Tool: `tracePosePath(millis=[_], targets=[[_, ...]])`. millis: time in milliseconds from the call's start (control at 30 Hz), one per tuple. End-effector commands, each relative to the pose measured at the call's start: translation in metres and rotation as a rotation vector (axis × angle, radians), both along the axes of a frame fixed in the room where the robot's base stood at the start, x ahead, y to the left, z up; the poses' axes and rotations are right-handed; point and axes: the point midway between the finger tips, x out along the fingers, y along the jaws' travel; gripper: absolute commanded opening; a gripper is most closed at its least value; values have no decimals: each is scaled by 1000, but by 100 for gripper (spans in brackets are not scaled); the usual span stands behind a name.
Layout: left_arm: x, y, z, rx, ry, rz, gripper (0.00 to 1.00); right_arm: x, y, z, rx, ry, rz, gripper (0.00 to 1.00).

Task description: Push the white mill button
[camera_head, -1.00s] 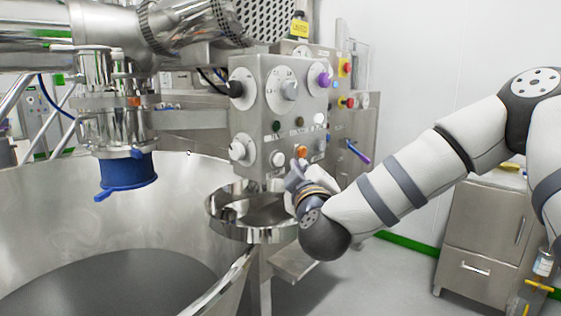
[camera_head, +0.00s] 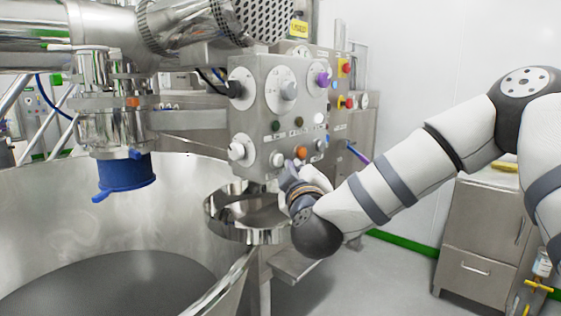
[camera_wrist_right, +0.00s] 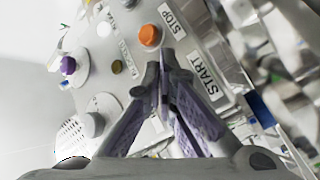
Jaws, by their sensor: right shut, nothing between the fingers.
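The steel control box (camera_head: 252,110) carries two white buttons. One white button (camera_head: 277,159) is at the lower left, left of the orange button (camera_head: 301,153); the other white button (camera_head: 319,118) is at the upper right and also shows in the right wrist view (camera_wrist_right: 104,30). I cannot read which label names the mill. My right gripper (camera_head: 289,168) is shut and empty, its tips just below and between the lower white button and the orange one. In the right wrist view its fingers (camera_wrist_right: 165,62) hide the lower white button, beside the START label (camera_wrist_right: 207,78). Contact cannot be told.
Knobs, including a purple one (camera_head: 322,80), stick out of the box above the buttons. A round steel ring (camera_head: 225,233) is below the box. A large steel bowl (camera_head: 195,170) fills the lower left. A steel cabinet (camera_head: 480,225) stands at the right.

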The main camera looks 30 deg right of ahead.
Motion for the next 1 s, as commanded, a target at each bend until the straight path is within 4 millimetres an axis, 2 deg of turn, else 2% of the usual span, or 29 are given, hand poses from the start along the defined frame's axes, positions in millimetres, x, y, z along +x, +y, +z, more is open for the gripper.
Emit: tracePosePath(millis=[533, 1000], targets=[[0, 0, 0, 0, 0, 0, 40, 0, 0, 0, 0, 0, 0, 0], [2, 0, 2, 0, -10, 0, 40, 8, 3, 0, 0, 0, 0, 0]])
